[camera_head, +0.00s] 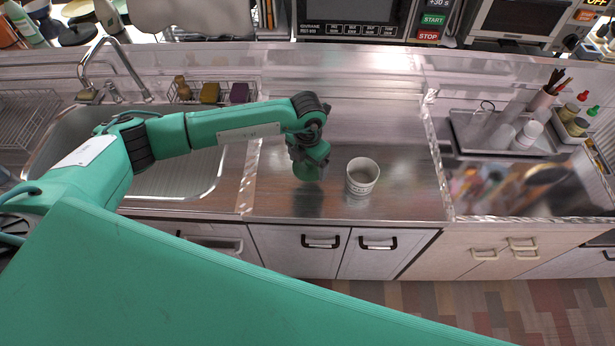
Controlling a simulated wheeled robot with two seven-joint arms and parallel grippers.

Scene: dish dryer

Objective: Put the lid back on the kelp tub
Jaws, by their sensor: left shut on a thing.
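The kelp tub (362,178) is a white round tub with dark lettering on its front. It stands upright and open on the steel counter, right of the middle of the view. My left gripper (308,174) is just left of the tub, apart from it, pointing down over the counter. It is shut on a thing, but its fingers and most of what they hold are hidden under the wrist. I see no lid lying on the counter around the tub. My right gripper is not in view.
A sink (180,178) lies to the left under my left arm. A tray (470,130) with cups and utensils stands to the right. A microwave (352,20) is behind. The counter right of the tub is clear.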

